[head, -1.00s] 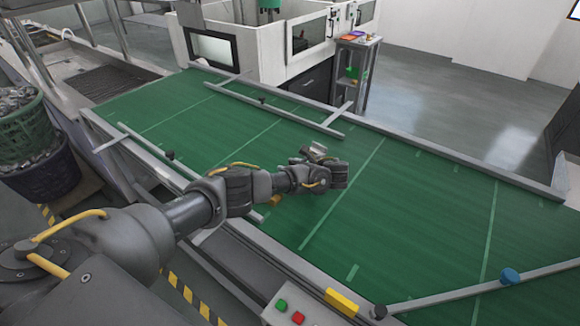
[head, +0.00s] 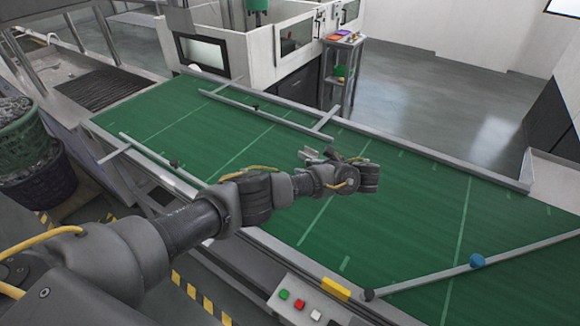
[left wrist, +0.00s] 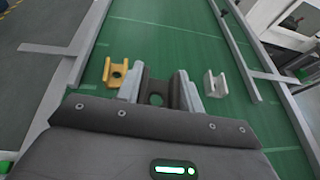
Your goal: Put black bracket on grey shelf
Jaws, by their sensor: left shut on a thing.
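My left gripper (head: 318,158) is over the green conveyor belt in the head view. In the left wrist view it is shut on the black bracket (left wrist: 157,92), a dark piece with a round hole, held between the two grey fingers (left wrist: 158,86). In the head view the bracket cannot be made out at the gripper. A grey shelf stand (head: 343,62) with coloured items on its levels stands beyond the far side of the belt, well away from the gripper. My right gripper is not in view.
In the left wrist view a yellow bracket (left wrist: 115,72) is left of the fingers and a pale grey bracket (left wrist: 215,84) right of them. Grey guide rails (head: 265,116) cross the green belt (head: 400,215). A button box (head: 300,300) sits at its near edge.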

